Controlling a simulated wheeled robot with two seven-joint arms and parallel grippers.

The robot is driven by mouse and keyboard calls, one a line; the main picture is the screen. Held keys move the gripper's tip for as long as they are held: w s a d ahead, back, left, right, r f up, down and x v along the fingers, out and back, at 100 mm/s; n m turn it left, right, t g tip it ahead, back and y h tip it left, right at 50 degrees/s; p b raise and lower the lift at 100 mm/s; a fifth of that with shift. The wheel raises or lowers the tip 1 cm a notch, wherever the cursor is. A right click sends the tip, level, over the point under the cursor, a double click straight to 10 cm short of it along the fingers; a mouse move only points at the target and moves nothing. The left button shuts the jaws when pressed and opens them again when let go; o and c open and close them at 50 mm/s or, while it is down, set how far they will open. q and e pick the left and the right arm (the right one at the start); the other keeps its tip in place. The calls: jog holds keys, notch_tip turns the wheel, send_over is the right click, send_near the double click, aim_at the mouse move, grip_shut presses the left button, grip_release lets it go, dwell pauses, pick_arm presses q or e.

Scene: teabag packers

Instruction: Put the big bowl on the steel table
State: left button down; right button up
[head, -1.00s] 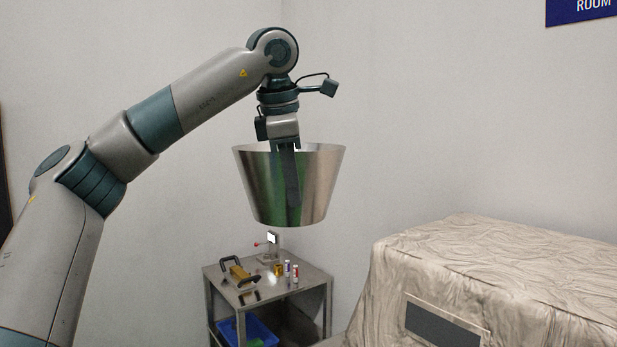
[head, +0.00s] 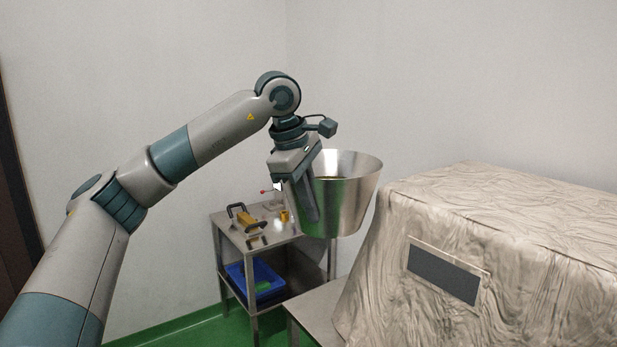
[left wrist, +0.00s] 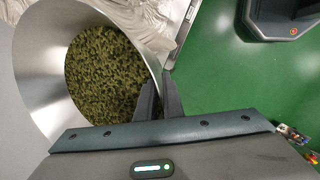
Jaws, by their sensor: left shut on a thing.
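The big steel bowl (head: 345,205) hangs in the air in the head view, its rim up and nearly level. My left gripper (head: 309,205) is shut on the bowl's wall at its left side. In the left wrist view the gripper (left wrist: 158,95) pinches the rim of the bowl (left wrist: 35,75), which holds green-brown dried leaves (left wrist: 103,72). A steel table (head: 228,224) with a lower shelf stands behind and below, partly hidden by the bowl. A second steel surface (head: 318,308) is nearer, beside the covered machine. My right gripper is not in view.
On the steel table are a yellow tool with black handles (head: 247,218) and a small yellow item (head: 284,216). A blue crate (head: 265,281) sits on its lower shelf. A cloth-covered bulk (head: 480,215) fills the right side. Green floor lies in front.

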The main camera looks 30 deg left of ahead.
pick_arm(q)
notch_tip(320, 180, down, 22)
jog(key=s+d+m+g+h, duration=0.2)
jog(key=s+m, duration=0.1)
jog(key=m, duration=0.6)
jog(key=s+d+f+m+g, duration=0.1)
jog(key=s+d+f+m, duration=0.3)
jog(key=d+f, duration=0.3)
jog(key=s+d+f+m+g, duration=0.2)
jog(key=s+d+f+m, duration=0.3)
jog(key=f, duration=0.6)
jog(key=shift+d+m+b, duration=0.4)
jog(key=shift+d+m, duration=0.2)
jog(key=shift+d, duration=0.45)
